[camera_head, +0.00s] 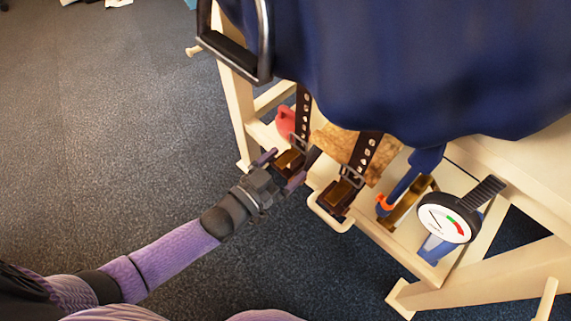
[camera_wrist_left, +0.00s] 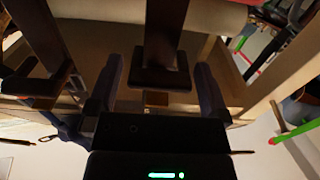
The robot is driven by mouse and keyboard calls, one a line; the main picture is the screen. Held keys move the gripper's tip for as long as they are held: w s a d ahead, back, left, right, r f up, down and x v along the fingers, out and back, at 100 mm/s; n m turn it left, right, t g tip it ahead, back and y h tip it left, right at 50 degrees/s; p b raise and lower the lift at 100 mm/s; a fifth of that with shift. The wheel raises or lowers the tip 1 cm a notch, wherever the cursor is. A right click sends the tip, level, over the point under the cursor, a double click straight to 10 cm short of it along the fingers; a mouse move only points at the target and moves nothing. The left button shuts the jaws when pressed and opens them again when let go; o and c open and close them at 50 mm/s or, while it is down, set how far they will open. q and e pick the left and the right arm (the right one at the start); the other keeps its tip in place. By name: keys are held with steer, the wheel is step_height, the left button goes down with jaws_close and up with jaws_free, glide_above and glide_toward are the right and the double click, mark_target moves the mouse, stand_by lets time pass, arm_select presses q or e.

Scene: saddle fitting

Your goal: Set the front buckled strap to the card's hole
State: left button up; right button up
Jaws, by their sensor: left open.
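Two dark straps with punched holes hang below the blue saddle cloth (camera_head: 420,60). The left strap (camera_head: 303,105) runs down to a metal buckle and a brown leather end (camera_head: 290,160). The right strap (camera_head: 364,152) has its own buckle (camera_head: 351,176) and brown end (camera_head: 335,197). My left gripper (camera_head: 283,168) is open at the left strap's end, one finger on each side. In the left wrist view, a strap end (camera_wrist_left: 160,78) hangs between the separated fingers (camera_wrist_left: 158,85); contact cannot be told. I cannot make out a card with a hole. My right gripper is not shown.
A pale wooden stand (camera_head: 420,295) carries a round dial gauge (camera_head: 445,221), a blue tool with an orange part (camera_head: 384,205), a tan sponge-like block (camera_head: 338,141) and a red object (camera_head: 285,122). A metal stirrup-like loop (camera_head: 264,50) hangs upper left.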

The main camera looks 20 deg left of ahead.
arm_select(q)
steer(key=shift+w+d, duration=0.1)
steer(key=shift+w, duration=0.15)
jaws_close()
stand_by(0.3)
